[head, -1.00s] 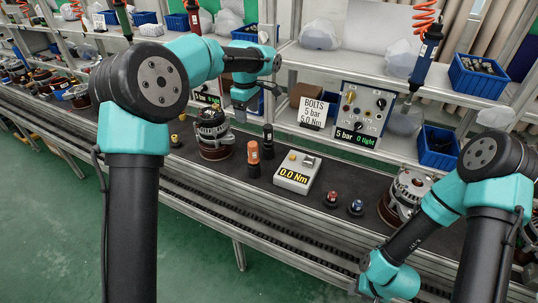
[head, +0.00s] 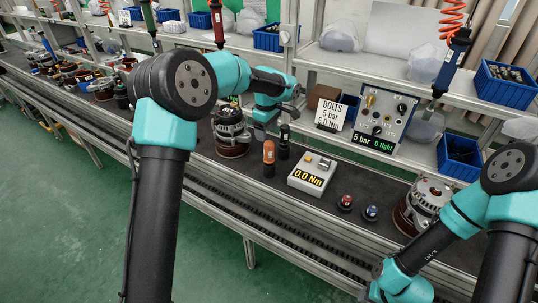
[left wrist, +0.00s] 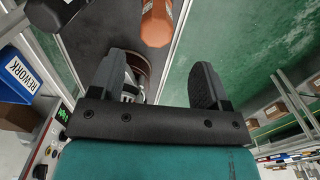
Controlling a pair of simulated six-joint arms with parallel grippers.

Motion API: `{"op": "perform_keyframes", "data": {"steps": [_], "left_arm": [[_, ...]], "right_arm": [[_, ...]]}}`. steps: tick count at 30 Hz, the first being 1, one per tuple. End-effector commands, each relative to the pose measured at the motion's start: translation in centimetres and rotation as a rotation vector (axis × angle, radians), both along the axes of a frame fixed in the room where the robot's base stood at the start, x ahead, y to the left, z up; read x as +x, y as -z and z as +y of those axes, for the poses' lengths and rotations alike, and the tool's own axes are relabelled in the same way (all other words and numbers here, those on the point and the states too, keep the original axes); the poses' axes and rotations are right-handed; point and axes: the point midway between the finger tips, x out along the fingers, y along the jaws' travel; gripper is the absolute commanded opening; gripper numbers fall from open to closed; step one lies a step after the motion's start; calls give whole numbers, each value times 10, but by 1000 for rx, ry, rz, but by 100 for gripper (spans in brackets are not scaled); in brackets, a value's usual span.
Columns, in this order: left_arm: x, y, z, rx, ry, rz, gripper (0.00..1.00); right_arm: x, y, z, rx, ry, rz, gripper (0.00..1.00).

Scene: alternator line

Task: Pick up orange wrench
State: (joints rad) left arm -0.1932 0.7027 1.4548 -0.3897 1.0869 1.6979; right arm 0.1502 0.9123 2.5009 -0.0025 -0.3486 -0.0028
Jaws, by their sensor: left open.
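The orange wrench (head: 268,153) stands upright on the dark line surface, beside a similar black one (head: 284,142). My left gripper (head: 261,134) points down just above and behind it in the head view. In the left wrist view the orange wrench (left wrist: 157,22) shows at the top edge, beyond the fingertips and partly cut off. The open left fingers (left wrist: 160,75) hold nothing, and a gap parts them from the wrench. My right arm ends at the bottom right of the head view; its gripper (head: 372,288) is too unclear to read.
An alternator (head: 231,134) stands left of the wrenches, another (head: 424,203) at the right. A grey 0.0 Nm box (head: 312,173) sits close to the right, then red (head: 346,202) and blue (head: 371,212) buttons. A control panel (head: 380,117) and BOLTS sign (head: 331,114) stand behind.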

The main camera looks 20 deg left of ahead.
Motion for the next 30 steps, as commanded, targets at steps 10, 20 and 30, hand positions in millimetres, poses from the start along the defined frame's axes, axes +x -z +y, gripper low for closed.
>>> {"op": "perform_keyframes", "data": {"steps": [10,20,30], "left_arm": [[0,37,0,0,0,0,70],[0,39,0,0,0,0,70],[4,78,-8,1,0,2,70]], "right_arm": [[0,0,0,0,0,0,43],[0,0,0,0,0,0,43],[0,0,0,0,0,0,43]]}}
